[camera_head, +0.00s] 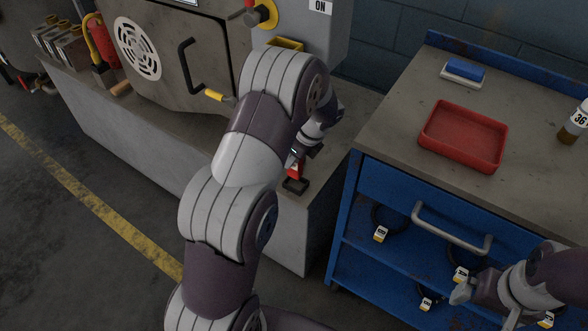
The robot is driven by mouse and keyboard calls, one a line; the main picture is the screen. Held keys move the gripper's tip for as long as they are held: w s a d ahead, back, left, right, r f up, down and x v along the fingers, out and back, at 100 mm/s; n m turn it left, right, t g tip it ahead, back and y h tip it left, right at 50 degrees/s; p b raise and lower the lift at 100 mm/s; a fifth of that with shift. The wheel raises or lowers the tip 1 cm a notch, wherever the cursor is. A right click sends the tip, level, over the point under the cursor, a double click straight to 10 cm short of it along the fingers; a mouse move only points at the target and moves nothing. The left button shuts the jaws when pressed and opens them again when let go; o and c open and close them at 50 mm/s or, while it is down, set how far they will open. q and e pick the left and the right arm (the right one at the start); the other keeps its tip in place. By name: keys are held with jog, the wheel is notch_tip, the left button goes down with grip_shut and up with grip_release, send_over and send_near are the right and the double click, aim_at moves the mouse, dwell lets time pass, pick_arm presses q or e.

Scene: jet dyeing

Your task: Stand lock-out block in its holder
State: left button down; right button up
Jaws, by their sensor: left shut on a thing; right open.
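My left arm reaches across the middle of the view, and its gripper (304,154) is partly hidden behind my own arm. It is shut on a small red piece (295,171), which looks like the lock-out block. The block is held over the front part of the grey ledge. A dark, flat piece (295,186) shows right below the red; I cannot tell whether it is part of the block or a separate base. A yellow open-topped bracket (286,44), possibly the holder, is on the grey cabinet, partly hidden by my arm. My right gripper (462,289) is open and empty at the lower right.
A blue workbench (375,140) at the right carries a red tray (462,158), a blue-and-white block (464,73) and a bottle (574,122). A machine door with a black handle (187,68) stands behind the ledge (150,130). Tagged loops hang on the bench's front.

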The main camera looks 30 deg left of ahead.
aim_at(294, 168)
pick_arm(q)
notch_tip(294, 168, down, 5)
jog(key=shift+r+b, duration=0.1)
jog(key=shift+b, duration=0.9)
jog(key=shift+w+d+f, duration=0.15)
jog(key=shift+f, duration=0.15)
jog(key=shift+r, duration=0.2)
jog(key=c, duration=0.8)
grip_release()
jog(key=shift+f, duration=0.15)
